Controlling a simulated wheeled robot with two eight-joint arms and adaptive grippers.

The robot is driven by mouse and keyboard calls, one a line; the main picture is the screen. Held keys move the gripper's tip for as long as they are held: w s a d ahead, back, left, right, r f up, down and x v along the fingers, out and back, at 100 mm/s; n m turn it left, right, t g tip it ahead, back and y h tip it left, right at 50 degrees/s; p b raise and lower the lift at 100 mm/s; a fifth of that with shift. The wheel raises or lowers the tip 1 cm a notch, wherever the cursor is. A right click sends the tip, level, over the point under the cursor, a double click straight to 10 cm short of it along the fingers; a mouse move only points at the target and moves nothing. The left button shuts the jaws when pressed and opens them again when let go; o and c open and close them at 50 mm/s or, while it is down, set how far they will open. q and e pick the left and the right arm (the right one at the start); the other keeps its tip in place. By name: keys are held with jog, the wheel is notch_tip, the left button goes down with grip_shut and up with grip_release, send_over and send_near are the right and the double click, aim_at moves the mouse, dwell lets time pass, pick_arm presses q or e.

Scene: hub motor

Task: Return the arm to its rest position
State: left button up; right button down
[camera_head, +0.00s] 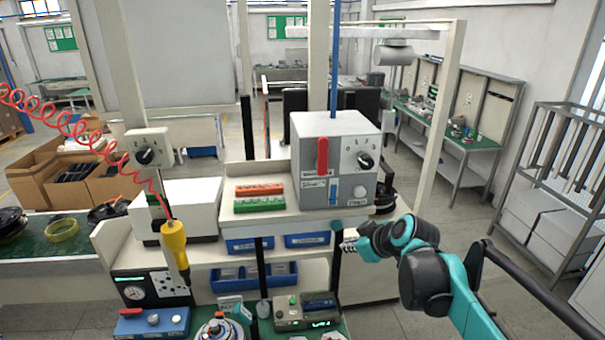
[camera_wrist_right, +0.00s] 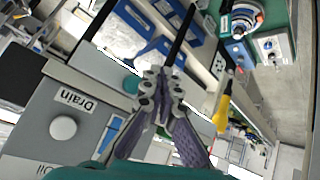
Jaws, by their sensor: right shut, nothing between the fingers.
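My right arm (camera_head: 432,272) comes in from the lower right in the head view, teal and black. Its gripper (camera_head: 347,246) points left in front of the workbench, just below the shelf edge with the grey control box (camera_head: 318,137). In the right wrist view, the gripper (camera_wrist_right: 166,76) has its fingers together and holds nothing. The grey box (camera_wrist_right: 60,110), with a "Drain" label and a round knob, fills the left of that view. My left gripper is not in view.
A yellow power screwdriver (camera_head: 174,246) hangs on a red coiled cable (camera_head: 85,128). Blue bins (camera_head: 262,272) sit under the shelf. A round hub motor (camera_head: 219,328) and small control boxes (camera_head: 306,311) stand at the front. A dark rail (camera_head: 545,295) runs beside my right arm.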

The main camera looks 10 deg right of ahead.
jog(key=s+f+m+h+b, duration=0.1)
jog(key=s+f+m+b, duration=0.1)
jog(key=s+f+b, duration=0.5)
jog(key=s+f+m+g+h+b, duration=0.1)
jog(key=s+f+m+b, duration=0.2)
jog(key=s+f+b, duration=0.5)
jog(key=s+a+f+m+h+b, duration=0.1)
jog(key=s+f+b, duration=0.7)
jog(key=f+b, duration=1.3)
notch_tip(320, 180, down, 12)
jog(key=shift+r+m+g, duration=0.1)
jog(key=shift+m+g, duration=0.2)
jog(key=shift+m, duration=0.6)
